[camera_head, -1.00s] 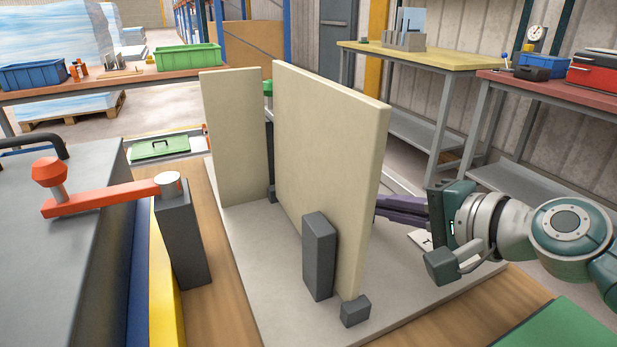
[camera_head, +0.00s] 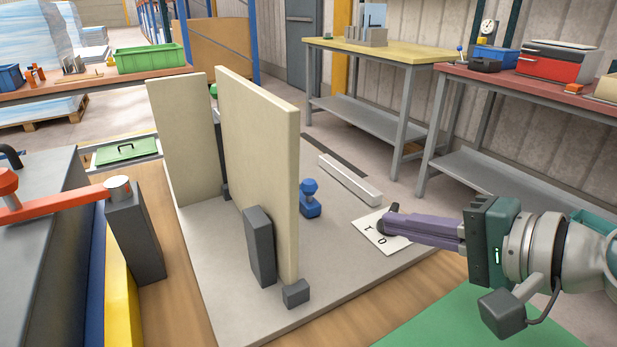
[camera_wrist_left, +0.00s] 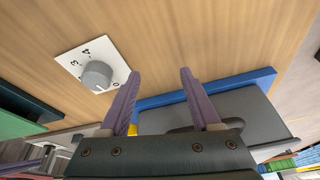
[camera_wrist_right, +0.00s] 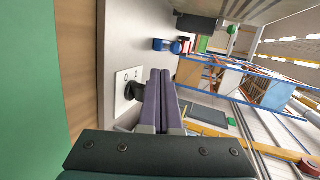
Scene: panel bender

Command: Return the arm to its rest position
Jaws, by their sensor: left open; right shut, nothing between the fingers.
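In the right wrist view the shut fingers (camera_wrist_right: 160,72) lie beside the dark knob (camera_wrist_right: 134,90). My left gripper (camera_wrist_left: 161,76) is open and empty in the left wrist view, near a grey dial (camera_wrist_left: 97,75) on a white numbered plate. It is out of the head view.
Two upright beige panels (camera_head: 258,165) stand on a grey base plate (camera_head: 220,270) with dark blocks. An orange lever (camera_head: 60,204) is at left. A green surface (camera_head: 455,320) lies below my right arm.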

